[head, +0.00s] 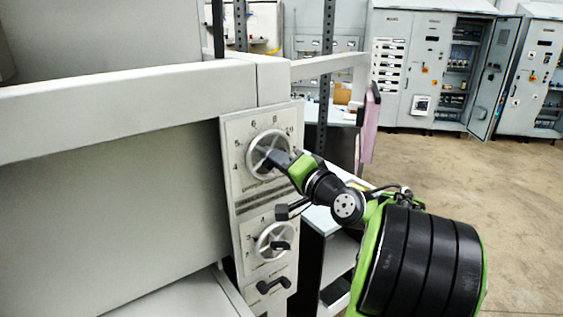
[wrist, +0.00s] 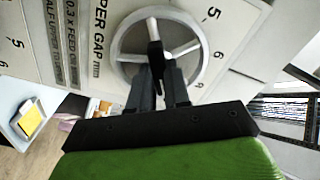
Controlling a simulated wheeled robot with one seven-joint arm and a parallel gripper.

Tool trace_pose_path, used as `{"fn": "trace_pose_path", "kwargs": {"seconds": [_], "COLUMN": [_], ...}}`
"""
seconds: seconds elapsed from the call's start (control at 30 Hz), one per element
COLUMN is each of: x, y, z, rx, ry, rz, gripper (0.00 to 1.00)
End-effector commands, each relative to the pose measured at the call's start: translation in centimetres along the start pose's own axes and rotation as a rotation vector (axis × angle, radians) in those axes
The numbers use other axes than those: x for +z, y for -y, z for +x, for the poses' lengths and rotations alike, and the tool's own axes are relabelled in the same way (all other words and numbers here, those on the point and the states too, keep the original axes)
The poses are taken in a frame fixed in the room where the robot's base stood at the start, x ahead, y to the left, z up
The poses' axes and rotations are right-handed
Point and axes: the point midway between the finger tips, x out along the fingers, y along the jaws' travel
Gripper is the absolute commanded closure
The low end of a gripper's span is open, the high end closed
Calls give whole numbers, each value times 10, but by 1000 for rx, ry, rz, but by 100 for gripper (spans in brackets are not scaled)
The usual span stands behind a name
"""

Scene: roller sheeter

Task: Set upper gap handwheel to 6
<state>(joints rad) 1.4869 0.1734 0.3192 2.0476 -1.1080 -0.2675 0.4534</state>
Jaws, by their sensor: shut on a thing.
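The upper gap handwheel (head: 251,150) is a light grey spoked wheel on the upper part of a pale panel, with numbers printed around it. It fills the top middle of the wrist view (wrist: 187,48), beside the printed "UPPER GAP mm". My gripper (head: 272,158) reaches it from the right. In the wrist view my gripper's dark fingers (wrist: 161,78) are shut on the wheel's black handle (wrist: 154,45). Numbers 5 and 6 are readable near the wheel there. The fingers and handle cover part of the wheel, and I cannot tell its exact setting.
A second handwheel (head: 263,240) with a black handle sits below on the same panel, with a black lever (head: 273,285) under it. A grey machine beam (head: 130,105) runs to the left. Open floor (head: 520,220) lies right; electrical cabinets (head: 400,60) stand behind.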

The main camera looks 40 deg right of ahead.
Motion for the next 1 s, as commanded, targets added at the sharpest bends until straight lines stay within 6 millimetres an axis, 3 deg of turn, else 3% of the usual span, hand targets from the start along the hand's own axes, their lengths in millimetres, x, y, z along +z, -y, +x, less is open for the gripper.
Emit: {"fn": "trace_pose_path", "kwargs": {"seconds": [0.37, 1.0], "x": [2, 4], "y": [-3, -4], "z": [0, 0], "rx": [0, 0], "ry": [1, 0], "rz": [-98, -666], "gripper": [100, 100]}}
